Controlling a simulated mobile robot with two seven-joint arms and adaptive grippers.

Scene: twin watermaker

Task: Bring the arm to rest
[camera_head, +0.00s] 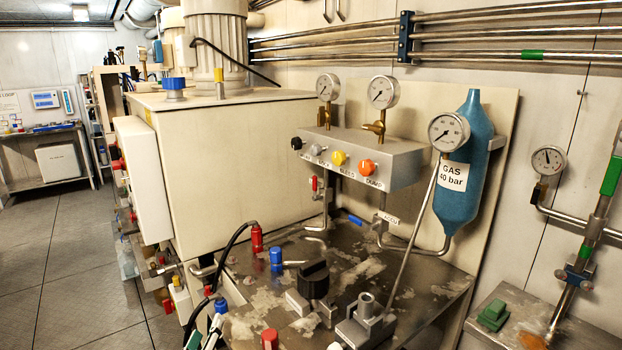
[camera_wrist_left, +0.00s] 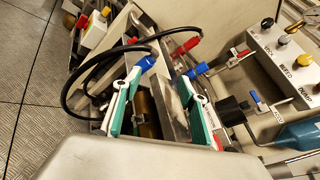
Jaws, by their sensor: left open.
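My left gripper (camera_head: 205,338) shows only in part at the bottom edge of the head view, beside the front left corner of the metal worktop (camera_head: 330,260). In the left wrist view my left gripper (camera_wrist_left: 162,78) has its two white fingers with green pads spread apart. I see nothing held between them. A black hose and part of the bench front lie behind the fingers there. The rest of the left arm is out of the head view. My right gripper is in neither view.
The worktop carries a red hose plug (camera_head: 257,240), a blue cap (camera_head: 276,260), a black knob (camera_head: 313,280) and a lever handle (camera_head: 366,308). A valve block (camera_head: 365,155) with gauges and a blue gas bottle (camera_head: 463,165) stand behind. Clear floor (camera_head: 60,260) lies left.

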